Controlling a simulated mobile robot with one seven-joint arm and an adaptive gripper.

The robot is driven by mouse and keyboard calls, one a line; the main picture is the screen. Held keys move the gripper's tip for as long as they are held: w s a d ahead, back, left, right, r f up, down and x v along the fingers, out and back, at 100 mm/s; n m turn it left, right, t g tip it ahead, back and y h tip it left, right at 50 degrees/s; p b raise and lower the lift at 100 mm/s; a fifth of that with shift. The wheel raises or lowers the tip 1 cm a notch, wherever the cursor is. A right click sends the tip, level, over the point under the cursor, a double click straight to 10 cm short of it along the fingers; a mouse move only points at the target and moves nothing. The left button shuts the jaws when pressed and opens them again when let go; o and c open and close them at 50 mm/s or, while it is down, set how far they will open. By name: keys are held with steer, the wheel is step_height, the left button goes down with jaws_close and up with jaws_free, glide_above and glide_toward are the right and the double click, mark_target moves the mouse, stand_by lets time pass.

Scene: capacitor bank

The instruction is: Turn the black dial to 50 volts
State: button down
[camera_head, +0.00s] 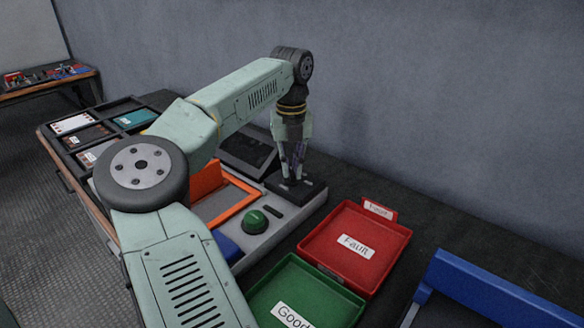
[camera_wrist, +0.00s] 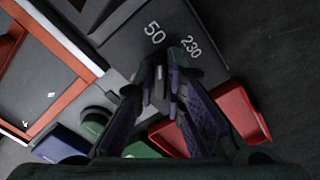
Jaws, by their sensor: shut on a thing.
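The black dial (camera_wrist: 160,86) sits on a dark panel (camera_wrist: 125,45) with white "50" and "230" markings. The 50 is at upper left of the dial and the 230 at upper right. My gripper (camera_wrist: 163,80) points down at the panel, its two purple-grey fingers shut on the dial's sides. In the head view my gripper (camera_head: 291,176) is at the back right corner of the grey test unit (camera_head: 282,232). The fingers hide much of the dial, and I cannot tell exactly which marking it points to.
A green button (camera_head: 255,221) and an orange frame (camera_head: 237,205) are on the unit. A red "Fault" tray (camera_head: 385,257) and green "Good" tray (camera_head: 343,304) stand in front and to the right. A blue-edged holder (camera_head: 490,287) is at far right. The wall is behind.

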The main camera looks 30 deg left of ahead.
mark_target(291, 170)
steer(key=shift+n, duration=0.9)
steer(key=shift+s, duration=0.1)
steer(key=c, duration=1.7)
jaws_free()
steer(key=shift+o, duration=0.2)
steer(key=shift+r, duration=0.1)
step_height(291, 170, up, 12)
